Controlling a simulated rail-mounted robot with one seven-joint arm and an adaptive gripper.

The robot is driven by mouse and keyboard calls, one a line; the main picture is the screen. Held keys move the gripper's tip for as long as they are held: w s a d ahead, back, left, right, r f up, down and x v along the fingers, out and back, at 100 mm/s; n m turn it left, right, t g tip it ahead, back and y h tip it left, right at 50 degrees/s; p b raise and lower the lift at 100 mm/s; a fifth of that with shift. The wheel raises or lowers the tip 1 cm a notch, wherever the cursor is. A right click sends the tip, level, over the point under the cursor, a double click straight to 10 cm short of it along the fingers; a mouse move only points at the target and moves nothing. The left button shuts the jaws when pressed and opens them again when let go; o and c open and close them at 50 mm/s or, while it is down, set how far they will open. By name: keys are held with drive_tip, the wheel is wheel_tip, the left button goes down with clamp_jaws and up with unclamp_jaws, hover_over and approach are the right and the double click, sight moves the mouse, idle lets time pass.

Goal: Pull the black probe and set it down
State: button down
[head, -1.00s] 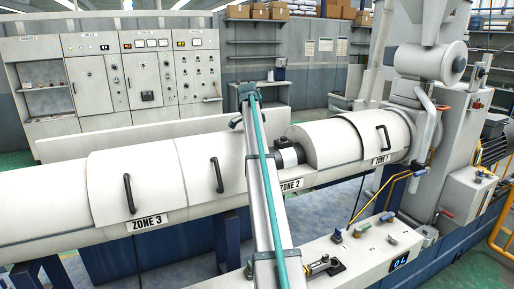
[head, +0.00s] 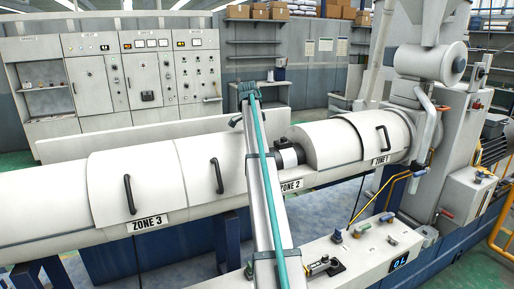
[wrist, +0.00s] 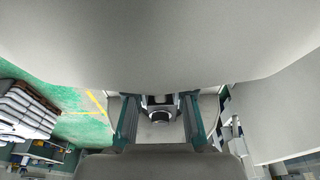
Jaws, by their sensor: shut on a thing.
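In the wrist view my gripper (wrist: 161,112) has a teal finger on each side of a small dark piece with a silvery round end, which I take to be the black probe (wrist: 160,101). The fingers are closed onto it. A large pale surface fills the top of that view and hides what lies beyond. The fingers and the probe cannot be made out there, so I cannot tell whether the probe is in a socket or free.
A dark barrel section (head: 289,155) is exposed beside the Zone 2 label. A pale bench top (head: 350,255) in front carries several small coloured fittings, a black fitting (head: 325,266) and a display. Control cabinets (head: 95,85) stand at the back left. A yellow rail (head: 503,225) is at the right.

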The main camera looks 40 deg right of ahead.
drive_tip(key=shift+d+p+v, duration=0.25)
drive_tip(key=shift+p+v, duration=0.25)
drive_tip(key=shift+v, duration=0.65)
drive_tip(key=shift+d+p+v, duration=0.25)
drive_tip(key=shift+p+v, duration=0.2)
drive_tip(key=shift+v, duration=0.75)
drive_tip(key=shift+d+p+v, duration=0.25)
drive_tip(key=shift+p+v, duration=0.25)
drive_tip(key=shift+v, duration=0.65)
drive_tip(key=shift+s+r, duration=0.2)
drive_tip(key=shift+s, duration=0.05)
